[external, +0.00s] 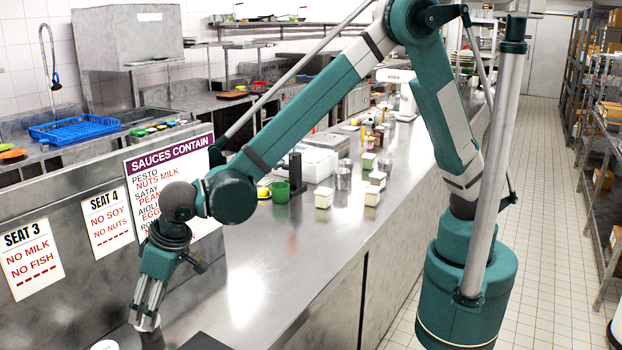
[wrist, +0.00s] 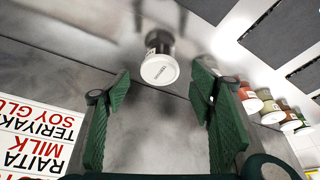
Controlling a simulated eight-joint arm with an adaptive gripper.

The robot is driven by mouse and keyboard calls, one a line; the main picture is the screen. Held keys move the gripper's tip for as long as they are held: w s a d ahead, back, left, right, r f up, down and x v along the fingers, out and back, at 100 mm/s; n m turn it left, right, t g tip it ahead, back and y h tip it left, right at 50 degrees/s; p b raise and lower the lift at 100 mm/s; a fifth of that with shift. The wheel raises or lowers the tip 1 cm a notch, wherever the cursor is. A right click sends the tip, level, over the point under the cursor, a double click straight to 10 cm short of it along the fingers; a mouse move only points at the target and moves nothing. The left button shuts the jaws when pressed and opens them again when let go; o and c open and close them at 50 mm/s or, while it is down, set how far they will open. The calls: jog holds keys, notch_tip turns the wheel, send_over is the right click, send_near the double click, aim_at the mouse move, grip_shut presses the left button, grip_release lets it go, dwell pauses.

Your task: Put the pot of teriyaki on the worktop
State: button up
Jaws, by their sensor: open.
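A small pot (wrist: 159,69) with a white lid and a dark body is in the upper middle of the wrist view. The dark lettering on its lid is too small to read surely. It is ahead of my gripper (wrist: 160,88), in line with the gap between the green fingers, which are apart and empty. In the external view my gripper (external: 147,316) points down at the lower left, low over the steel worktop (external: 255,275). A white round top (external: 104,345) shows at the bottom edge there, mostly cut off.
Several lidded pots (wrist: 270,112) stand in a row at the right of the wrist view, near dark panels (wrist: 281,26). An allergen sign (wrist: 38,140) is at its lower left. Cups and small boxes (external: 323,197) stand farther along the worktop. Its middle stretch is clear.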

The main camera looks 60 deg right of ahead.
jog(key=v, duration=0.6)
dwell(0.7)
jog(key=shift+d+r, duration=0.1)
jog(key=shift+d, duration=0.05)
jog(key=w+d+r+m, duration=0.15)
jog(key=d+r, duration=0.35)
jog(key=d, duration=0.8)
jog(key=w+d+r+t, duration=0.15)
jog(key=d+r, duration=0.25)
jog(key=d, duration=0.9)
jog(key=w+d+r+m, duration=0.15)
jog(key=d+r, duration=0.35)
jog(key=d, duration=0.8)
jog(key=s+d+r, duration=0.1)
jog(key=s+d, duration=0.2)
jog(key=d, duration=0.6)
jog(key=s+d, duration=0.3)
jog(key=d, duration=0.7)
jog(key=s+d+f+m+t+h, duration=0.1)
jog(key=s+d+f+m+h, duration=0.1)
jog(key=s+d, duration=1)
jog(key=shift+d+f+t, duration=0.35)
jog(key=shift+d+f, duration=0.55)
jog(key=shift+d, duration=0.15)
